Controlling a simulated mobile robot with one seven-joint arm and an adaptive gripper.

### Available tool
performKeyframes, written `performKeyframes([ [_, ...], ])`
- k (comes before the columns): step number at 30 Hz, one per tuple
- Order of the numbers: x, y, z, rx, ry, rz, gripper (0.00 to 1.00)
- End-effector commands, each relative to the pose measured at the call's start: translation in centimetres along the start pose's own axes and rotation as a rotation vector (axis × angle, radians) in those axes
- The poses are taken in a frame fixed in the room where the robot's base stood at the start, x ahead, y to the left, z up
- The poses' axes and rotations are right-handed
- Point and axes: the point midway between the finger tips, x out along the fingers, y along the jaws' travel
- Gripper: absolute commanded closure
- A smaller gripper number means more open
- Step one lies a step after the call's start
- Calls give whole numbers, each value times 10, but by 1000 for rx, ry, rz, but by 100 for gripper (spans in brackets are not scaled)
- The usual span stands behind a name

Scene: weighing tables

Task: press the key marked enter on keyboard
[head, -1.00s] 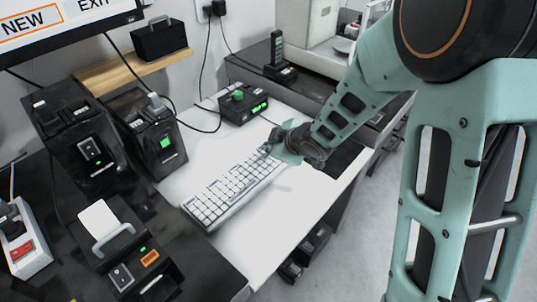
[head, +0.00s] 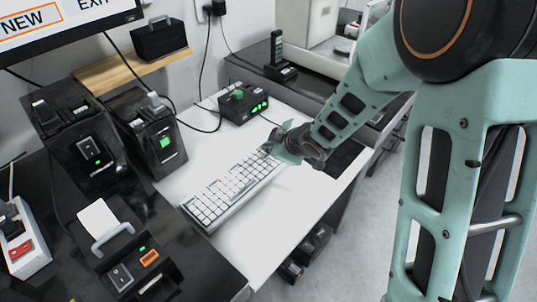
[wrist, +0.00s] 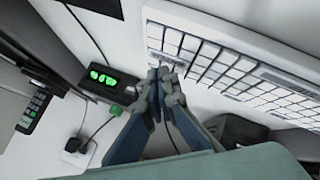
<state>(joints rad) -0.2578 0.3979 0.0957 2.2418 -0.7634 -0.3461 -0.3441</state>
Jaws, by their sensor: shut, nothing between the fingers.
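The white keyboard (head: 228,193) lies on the white table, running diagonally from lower left to upper right in the head view. In the wrist view the keyboard (wrist: 245,62) fills the upper right. My gripper (head: 270,146) is at the keyboard's far right end. In the wrist view my gripper (wrist: 163,76) is shut and empty, its fingertips at the edge of the keys. I cannot tell whether the tips touch a key. The key markings are too small to read, and the enter key cannot be picked out.
A black box with a green knob and green lights (head: 243,103) stands behind the keyboard; it also shows in the wrist view (wrist: 105,80). Black devices (head: 150,130) stand to the left. The white table (head: 262,232) is clear in front of the keyboard.

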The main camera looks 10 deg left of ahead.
Motion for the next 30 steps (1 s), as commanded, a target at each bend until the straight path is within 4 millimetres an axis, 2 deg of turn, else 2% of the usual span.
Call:
performKeyframes([
  [30, 8, -6, 6, 0, 0, 0, 100],
])
